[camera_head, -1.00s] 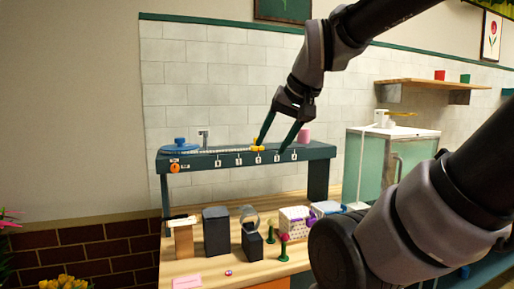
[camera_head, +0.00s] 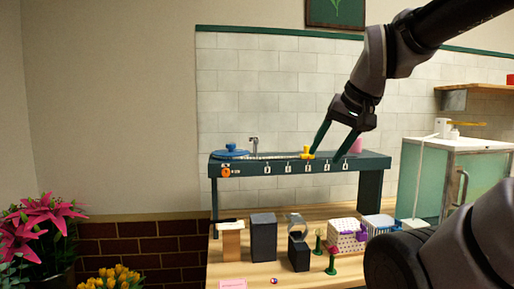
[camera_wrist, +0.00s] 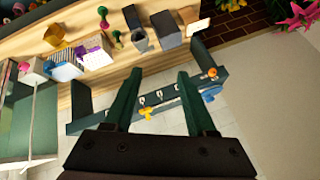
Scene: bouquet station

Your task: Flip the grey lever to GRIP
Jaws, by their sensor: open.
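My gripper (camera_head: 324,157) is open and empty, its two dark green fingers spread over the right half of a dark raised shelf (camera_head: 376,164). In the wrist view my gripper (camera_wrist: 159,72) has the shelf (camera_wrist: 78,104) lying across beyond its fingers. I cannot make out a lever marked GRIP for certain. A small grey upright piece (camera_head: 254,144) stands at the shelf's back left. Several white marked plates (camera_head: 289,169) line the shelf's front, too small to read. An orange knob (camera_head: 226,172) is at the front's left end.
A yellow piece (camera_head: 307,152) and a blue round lid (camera_head: 231,153) sit on the shelf. Dark blocks (camera_head: 264,238) and a white dotted box (camera_head: 345,233) stand on the wooden table below. A glass cabinet (camera_head: 470,180) stands to the right.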

